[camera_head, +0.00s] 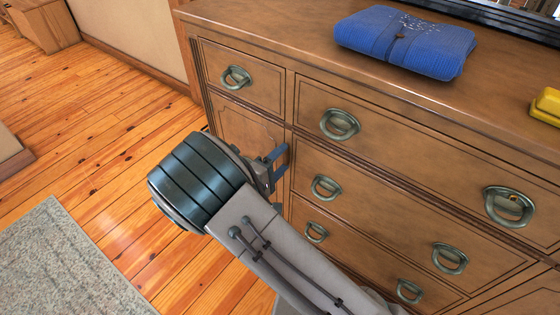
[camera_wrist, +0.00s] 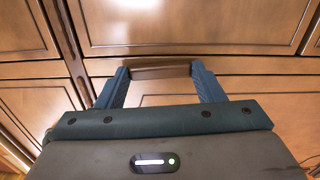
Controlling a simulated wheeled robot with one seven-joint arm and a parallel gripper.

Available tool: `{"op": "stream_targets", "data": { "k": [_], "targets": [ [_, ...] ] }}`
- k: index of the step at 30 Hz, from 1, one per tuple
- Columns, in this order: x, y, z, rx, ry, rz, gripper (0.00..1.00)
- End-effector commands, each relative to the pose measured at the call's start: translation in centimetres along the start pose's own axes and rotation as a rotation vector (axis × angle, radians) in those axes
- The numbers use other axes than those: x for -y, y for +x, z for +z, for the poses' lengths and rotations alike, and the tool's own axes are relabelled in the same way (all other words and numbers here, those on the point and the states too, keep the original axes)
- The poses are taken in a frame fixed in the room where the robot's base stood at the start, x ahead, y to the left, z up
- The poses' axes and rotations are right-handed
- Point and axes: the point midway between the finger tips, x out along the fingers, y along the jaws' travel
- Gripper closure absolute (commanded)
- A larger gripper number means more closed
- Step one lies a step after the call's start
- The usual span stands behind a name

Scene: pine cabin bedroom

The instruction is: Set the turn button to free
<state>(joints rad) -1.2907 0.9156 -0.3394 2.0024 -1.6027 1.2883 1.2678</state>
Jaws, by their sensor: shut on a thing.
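The turn button (camera_wrist: 160,71) is a short brown wooden bar in the wrist view. It lies level across that picture, between my two blue-grey fingertips, in front of a strip of the dresser front. My gripper (camera_wrist: 160,74) is shut on it, with one finger at each end. In the head view my gripper (camera_head: 279,163) is at the dresser front, by the right edge of the small cupboard door (camera_head: 240,125). The turn button is hidden there behind the fingers and wrist.
The wooden dresser (camera_head: 400,165) has several drawers with ring-shaped metal pulls, one pull (camera_head: 326,188) close right of my gripper. A folded blue cloth (camera_head: 405,42) and a yellow object (camera_head: 546,106) lie on top. Open plank floor (camera_head: 110,130) and a grey rug (camera_head: 60,265) are at left.

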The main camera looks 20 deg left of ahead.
Motion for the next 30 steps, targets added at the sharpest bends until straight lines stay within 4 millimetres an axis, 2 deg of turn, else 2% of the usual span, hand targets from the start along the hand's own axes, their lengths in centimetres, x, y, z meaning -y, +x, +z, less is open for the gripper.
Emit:
{"op": "stream_targets", "data": {
  "k": [3, 4, 6, 14, 19, 23, 30],
  "targets": [
    [0.0, 0.0, -0.1, -0.002, 0.0, 0.0, 0.61],
    [0.0, 0.0, -0.1, -0.002, 0.0, 0.0, 0.35],
    [0.0, 0.0, -0.1, -0.002, 0.0, 0.0, 0.16],
    [0.0, 0.0, 0.0, -0.001, -0.001, 0.0, 0.16],
    [-0.1, -1.2, -0.1, -0.002, -0.001, -0.001, 0.16],
    [-0.2, -3.6, -0.1, -0.005, -0.001, -0.001, 0.16],
    [-0.2, -9.2, -0.1, -0.005, -0.001, -0.001, 0.16]
  ]
}}
